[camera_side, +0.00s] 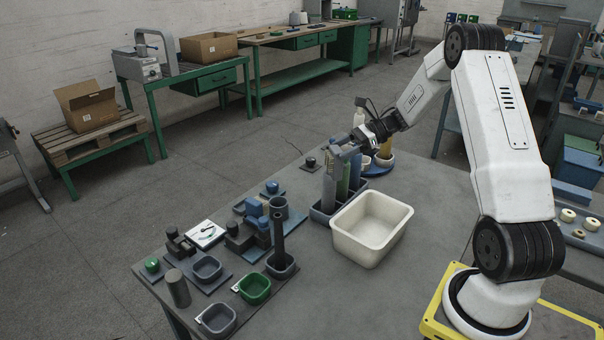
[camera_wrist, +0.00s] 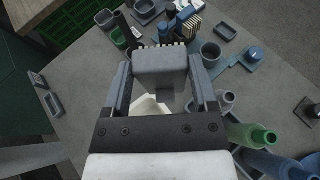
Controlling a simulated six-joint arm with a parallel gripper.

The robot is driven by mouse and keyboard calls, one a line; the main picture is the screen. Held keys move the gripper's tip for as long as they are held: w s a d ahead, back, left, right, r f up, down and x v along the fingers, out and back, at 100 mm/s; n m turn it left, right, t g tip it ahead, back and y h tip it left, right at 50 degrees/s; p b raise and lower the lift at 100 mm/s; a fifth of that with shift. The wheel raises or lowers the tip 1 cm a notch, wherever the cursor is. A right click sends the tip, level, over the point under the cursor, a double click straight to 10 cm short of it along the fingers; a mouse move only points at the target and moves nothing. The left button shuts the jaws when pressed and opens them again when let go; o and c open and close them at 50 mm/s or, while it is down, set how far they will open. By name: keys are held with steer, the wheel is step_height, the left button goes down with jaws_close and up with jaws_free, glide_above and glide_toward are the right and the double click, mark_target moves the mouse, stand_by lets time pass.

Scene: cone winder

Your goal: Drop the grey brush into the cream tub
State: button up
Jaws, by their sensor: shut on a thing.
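The grey brush (camera_wrist: 160,65) is a block with short pale bristles along its far edge in the wrist view. My gripper (camera_wrist: 160,80) is shut on it, one finger on each side. In the side view my gripper (camera_side: 347,150) is above the table, in front of the tall bottles; the brush is hard to tell apart from the fingers there. The cream tub (camera_side: 346,240) stands upright on the table, lower and to the right of my gripper, and looks empty. In the wrist view a cream part of the tub (camera_wrist: 146,105) shows below the brush, mostly hidden by it and the gripper.
A dark blue rack (camera_side: 322,214) with tall bottles stands right beside the tub, close under my gripper. A green bottle (camera_wrist: 248,134) shows at the wrist view's lower right. Cups, blocks and a green dish (camera_side: 254,289) crowd the table's left. Table right of the tub is clear.

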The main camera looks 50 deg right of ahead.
steer(key=s+d+f+n+g, duration=0.1)
steer(key=s+d+f, duration=0.1)
steer(key=s, duration=0.3)
steer(key=s+d+f+n+g+y, duration=0.1)
steer(key=s+d+f, duration=0.1)
steer(key=s+d, duration=0.3)
steer(key=shift+d+f, duration=0.3)
steer(key=shift+f, duration=0.1)
steer(key=shift+f, duration=0.15)
steer(key=shift+f, duration=2.85)
steer(key=o, duration=1.1)
steer(key=shift+r, duration=0.1)
